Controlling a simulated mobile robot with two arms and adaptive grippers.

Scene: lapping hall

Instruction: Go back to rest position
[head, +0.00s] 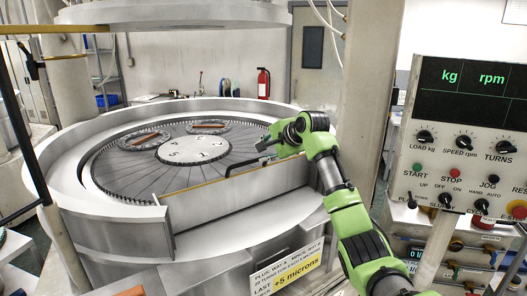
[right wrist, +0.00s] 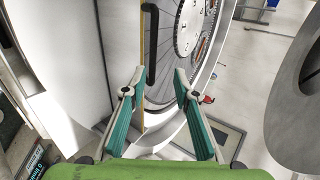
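My right arm reaches up from the lower right in the head view to the near rim of the big round lapping machine (head: 118,232). Its gripper (head: 272,143) is over the plate edge, small and partly hidden by the wrist. In the right wrist view the two teal fingers (right wrist: 158,86) are apart with nothing between them. A black bent handle (right wrist: 151,45) is beyond the fingertips, beside a yellow-edged guard; it also shows in the head view (head: 243,165). My left gripper is not in view.
The dark segmented plate (head: 125,182) carries a white numbered disc (head: 195,149) and rings with reddish pieces. A control panel (head: 468,150) stands at the right beside a pillar (head: 366,80). A yellow sign (head: 287,279) is on the machine's front. A fire extinguisher (head: 263,83) is behind.

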